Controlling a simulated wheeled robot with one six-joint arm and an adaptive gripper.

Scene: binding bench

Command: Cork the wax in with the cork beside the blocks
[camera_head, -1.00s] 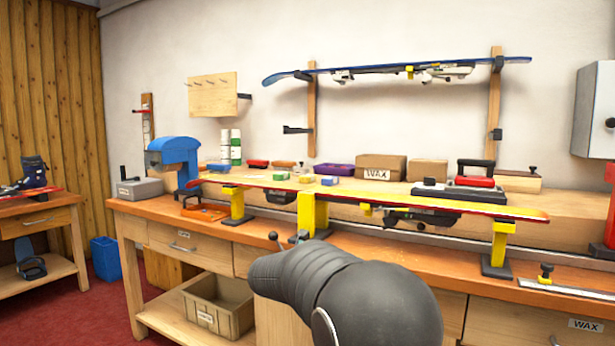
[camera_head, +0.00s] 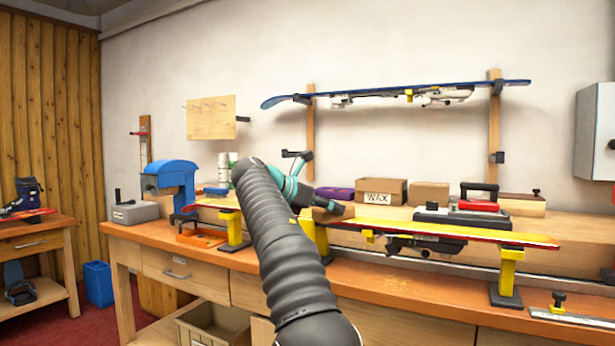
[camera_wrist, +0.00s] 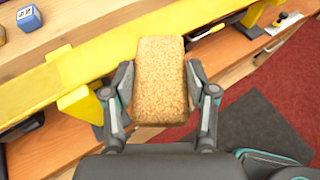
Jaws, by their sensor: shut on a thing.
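My gripper (camera_wrist: 160,92) is shut on the cork (camera_wrist: 160,75), a tan, speckled block, with one finger on each side of it. In the head view the cork (camera_head: 326,215) shows as a brown block at my gripper (camera_head: 335,209), in front of the ski. The yellow-topped ski (camera_head: 450,231) lies lengthwise on yellow supports. In the wrist view the yellow ski (camera_wrist: 80,71) runs behind the cork; whether they touch, I cannot tell. Wax on the ski cannot be made out. A blue block (camera_wrist: 28,18) with markings shows at upper left; my arm hides the other blocks in the head view.
A WAX box (camera_head: 380,191), a plain box (camera_head: 430,195) and a red-handled tool (camera_head: 478,204) stand behind the ski. A blue bench machine (camera_head: 172,177) is at left. Yellow supports (camera_head: 509,272) rise from the bench.

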